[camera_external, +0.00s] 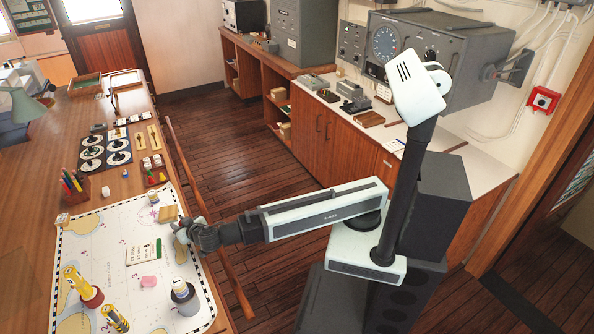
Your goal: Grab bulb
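My gripper (184,233) is at the end of my outstretched arm, over the right edge of the chart on the wooden table. Its fingers are small and dark here, and I cannot tell whether they are open or shut or whether anything is between them. I cannot clearly make out a bulb. A small jar-like object (153,198) and a tan block (168,214) lie just above the gripper in the picture.
The chart (105,245) also carries a yellow torch-like object (77,281), a striped yellow one (115,318), a pink piece (148,281) and a booklet (143,251). Wooden floor (225,150) separates table and cabinets.

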